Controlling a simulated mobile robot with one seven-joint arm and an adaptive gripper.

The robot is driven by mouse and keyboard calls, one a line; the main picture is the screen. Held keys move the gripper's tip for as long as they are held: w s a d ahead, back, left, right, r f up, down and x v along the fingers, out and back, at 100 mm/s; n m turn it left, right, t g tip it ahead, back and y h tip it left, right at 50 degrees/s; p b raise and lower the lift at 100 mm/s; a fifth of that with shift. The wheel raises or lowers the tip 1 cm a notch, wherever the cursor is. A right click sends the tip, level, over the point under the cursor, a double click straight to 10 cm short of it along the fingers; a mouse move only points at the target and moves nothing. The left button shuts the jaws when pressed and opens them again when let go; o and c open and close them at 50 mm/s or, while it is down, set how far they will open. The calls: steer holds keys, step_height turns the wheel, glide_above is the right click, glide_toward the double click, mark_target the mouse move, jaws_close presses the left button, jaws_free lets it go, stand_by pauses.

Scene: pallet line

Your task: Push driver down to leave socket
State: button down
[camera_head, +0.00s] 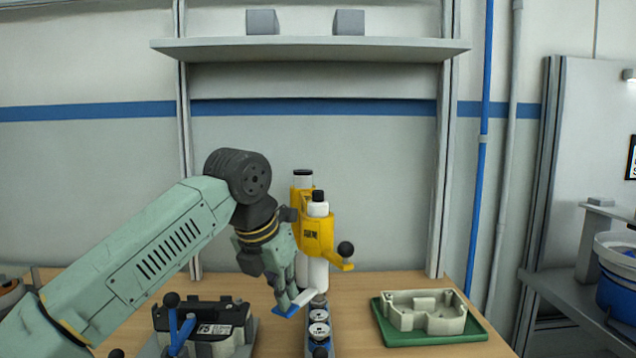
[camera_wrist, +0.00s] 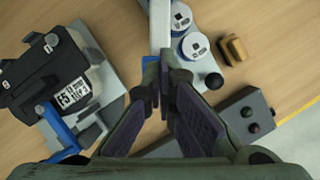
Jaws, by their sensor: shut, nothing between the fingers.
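The driver (camera_head: 316,235) is an upright yellow and white tool with a black top and a black ball knob on its right, in the head view. My gripper (camera_head: 290,295) is at its lower left, pointing down, fingers shut and empty. In the wrist view my gripper (camera_wrist: 163,82) has its fingertips together beside a white bar with a blue end (camera_wrist: 151,68). A blue tip (camera_head: 287,311) shows just below the fingers in the head view. White round parts (camera_head: 319,331) sit on a grey strip below the driver. I cannot make out a socket or the driver's lower end clearly.
A black boxed unit with a blue lever (camera_head: 185,328) stands left of my gripper. A grey casting (camera_head: 424,310) lies on a green tray (camera_head: 452,336) to the right. A control box with knobs (camera_wrist: 247,115) is right of my fingers. A shelf (camera_head: 310,48) hangs above.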

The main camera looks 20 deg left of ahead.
steer(key=shift+f, duration=0.3)
steer(key=shift+f+b, duration=0.3)
steer(key=shift+r, duration=0.15)
stand_by(0.8)
step_height(320, 180, up, 9)
steer(key=p, duration=0.7)
stand_by(0.4)
